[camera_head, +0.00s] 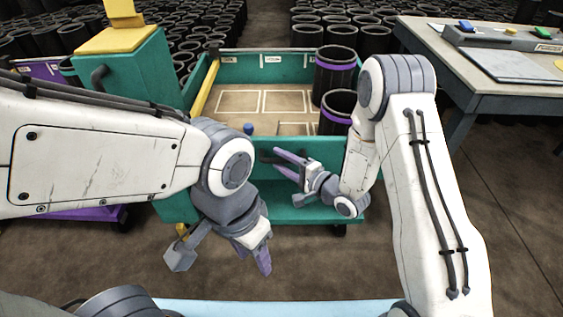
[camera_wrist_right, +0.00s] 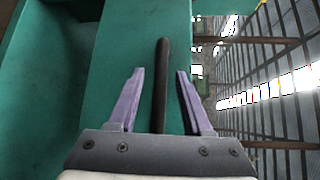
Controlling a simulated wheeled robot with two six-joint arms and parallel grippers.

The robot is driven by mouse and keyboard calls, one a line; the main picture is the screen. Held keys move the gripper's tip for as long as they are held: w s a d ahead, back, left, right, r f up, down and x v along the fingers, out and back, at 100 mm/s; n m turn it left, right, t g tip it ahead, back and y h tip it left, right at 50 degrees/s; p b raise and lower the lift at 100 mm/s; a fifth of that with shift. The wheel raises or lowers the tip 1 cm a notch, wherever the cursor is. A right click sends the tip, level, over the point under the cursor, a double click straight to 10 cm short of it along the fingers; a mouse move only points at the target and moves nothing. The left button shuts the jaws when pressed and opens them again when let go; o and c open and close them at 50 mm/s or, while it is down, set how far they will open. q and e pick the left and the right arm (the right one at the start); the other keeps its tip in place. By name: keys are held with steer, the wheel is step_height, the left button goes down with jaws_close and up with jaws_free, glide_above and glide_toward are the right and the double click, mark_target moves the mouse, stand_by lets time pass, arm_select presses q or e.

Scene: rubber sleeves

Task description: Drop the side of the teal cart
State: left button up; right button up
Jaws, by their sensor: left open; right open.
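The teal cart (camera_head: 213,84) stands in front of me, with its near side panel (camera_head: 320,150) upright. My right gripper (camera_head: 289,163) is open in front of that panel, its fingers pointing left. In the right wrist view, a dark bar-shaped handle (camera_wrist_right: 163,75) runs along the teal panel (camera_wrist_right: 130,40) and lies between the two open fingers (camera_wrist_right: 155,95). I cannot tell whether the fingers touch it. My left gripper (camera_head: 262,262) is open and empty, pointing down in front of the cart, well away from the panel.
Two black sleeves with purple bands (camera_head: 334,67) stand in the cart's right side. A small blue knob (camera_head: 249,128) shows near the panel. A teal box with a yellow top (camera_head: 115,38) is at left, a workbench (camera_head: 430,45) at right. Many black sleeves stand behind.

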steer(key=shift+a, duration=0.1)
jaws_close()
stand_by(1.4)
